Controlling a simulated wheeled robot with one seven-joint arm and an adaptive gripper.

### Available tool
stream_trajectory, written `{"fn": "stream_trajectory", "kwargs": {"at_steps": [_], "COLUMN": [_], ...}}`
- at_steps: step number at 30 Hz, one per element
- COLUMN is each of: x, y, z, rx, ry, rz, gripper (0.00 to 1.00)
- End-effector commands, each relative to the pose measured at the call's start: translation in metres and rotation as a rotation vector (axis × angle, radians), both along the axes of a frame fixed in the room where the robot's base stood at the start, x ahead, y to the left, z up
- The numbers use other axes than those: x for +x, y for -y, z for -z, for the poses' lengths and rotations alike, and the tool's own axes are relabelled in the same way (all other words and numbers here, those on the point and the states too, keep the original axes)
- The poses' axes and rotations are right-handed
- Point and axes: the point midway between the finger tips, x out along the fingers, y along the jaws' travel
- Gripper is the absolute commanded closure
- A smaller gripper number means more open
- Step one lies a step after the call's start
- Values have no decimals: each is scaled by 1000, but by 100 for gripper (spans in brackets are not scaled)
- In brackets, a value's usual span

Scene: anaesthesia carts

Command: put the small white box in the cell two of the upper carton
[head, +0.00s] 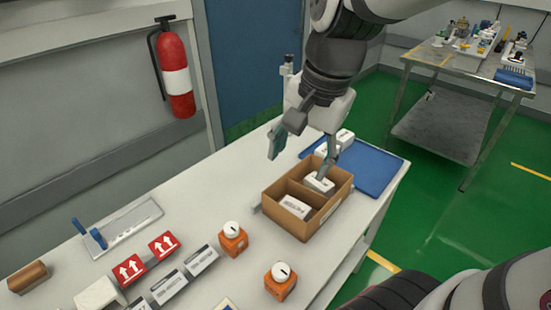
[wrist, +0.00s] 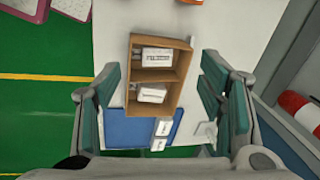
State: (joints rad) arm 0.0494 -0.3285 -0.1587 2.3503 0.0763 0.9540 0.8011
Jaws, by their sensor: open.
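One open brown carton (head: 322,219) with two cells stands on the white table; the wrist view shows it too (wrist: 136,72). A white box (head: 295,206) lies in its near cell. Another white box (head: 319,183) sits in its far cell, and both show in the wrist view, at top (wrist: 157,55) and below the divider (wrist: 152,93). My gripper (head: 302,157) is above the carton with its fingers wide apart and nothing between them. In the wrist view my gripper (wrist: 160,88) has one finger on each side of the carton. I cannot tell which box is meant.
A blue tray (head: 378,175) behind the carton holds more white boxes (head: 345,137). A second table (head: 455,62) stands apart.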

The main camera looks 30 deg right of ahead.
Motion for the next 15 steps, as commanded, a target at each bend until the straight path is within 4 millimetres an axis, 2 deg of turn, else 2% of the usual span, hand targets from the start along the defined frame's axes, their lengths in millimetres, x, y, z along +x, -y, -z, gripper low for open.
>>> {"fn": "stream_trajectory", "kwargs": {"at_steps": [3, 7, 12, 15], "x": [-37, -70, -95, -101], "y": [-19, -32, -38, -39], "z": [-11, -14, -12, -11], "rx": [-85, -188, -284, -308], "ry": [64, 109, 134, 138], "rz": [-337, -661, -921, -988], "gripper": [37, 37, 37, 37]}}
